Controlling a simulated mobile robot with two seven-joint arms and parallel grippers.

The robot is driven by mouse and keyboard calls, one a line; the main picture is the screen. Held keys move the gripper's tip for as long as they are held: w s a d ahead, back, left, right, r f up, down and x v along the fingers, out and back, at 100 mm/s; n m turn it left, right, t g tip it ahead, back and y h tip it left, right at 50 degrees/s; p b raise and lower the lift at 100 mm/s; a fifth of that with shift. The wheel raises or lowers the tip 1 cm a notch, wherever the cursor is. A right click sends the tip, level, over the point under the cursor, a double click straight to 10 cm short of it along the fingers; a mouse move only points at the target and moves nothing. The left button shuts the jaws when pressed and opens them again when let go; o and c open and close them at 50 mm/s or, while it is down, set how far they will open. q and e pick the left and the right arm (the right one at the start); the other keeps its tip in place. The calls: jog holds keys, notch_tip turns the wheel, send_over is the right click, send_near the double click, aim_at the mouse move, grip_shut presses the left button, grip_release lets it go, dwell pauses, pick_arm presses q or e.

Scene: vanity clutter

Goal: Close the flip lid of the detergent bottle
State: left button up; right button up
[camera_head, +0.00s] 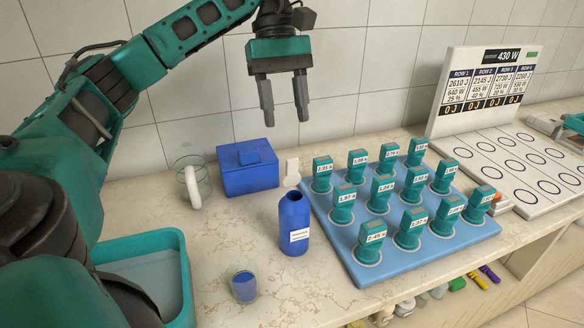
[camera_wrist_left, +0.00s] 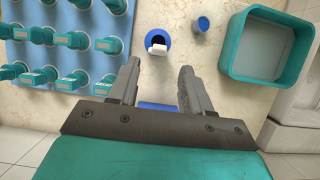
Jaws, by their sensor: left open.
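The detergent bottle (camera_head: 294,222) is blue with a small white label and stands upright on the counter. Its white flip lid (camera_head: 292,172) is open and points up behind the dark mouth. The bottle (camera_wrist_left: 165,32) also shows from above in the left wrist view, with the lid (camera_wrist_left: 157,49) sticking out at its near side. My left gripper (camera_head: 286,115) is open and empty, pointing down above and behind the bottle. In its wrist view the spread fingers (camera_wrist_left: 159,75) have the lid ahead, between their lines and apart from them. No right gripper can be made out.
A blue mat (camera_head: 345,262) with several teal-capped labelled items is right of the bottle. A blue lidded box (camera_head: 248,172) and a glass mug (camera_head: 194,185) stand behind left. A small blue cup (camera_head: 244,286) and a teal basin (camera_head: 178,262) are front left. A marked white board (camera_head: 475,160) is far right.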

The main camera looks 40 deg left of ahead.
aim_at(292, 159)
pick_arm(q)
jog(key=b+x, duration=0.1)
jog(key=x, duration=0.6)
jog(key=shift+f+b, duration=0.3)
jog(key=shift+d+f, duration=0.25)
jog(key=shift+f, duration=0.3)
pick_arm(e)
jog(key=shift+f, duration=1.4)
pick_arm(q)
jog(key=shift+c, duration=0.4)
grip_shut()
pick_arm(e)
jog(key=shift+w, duration=0.1)
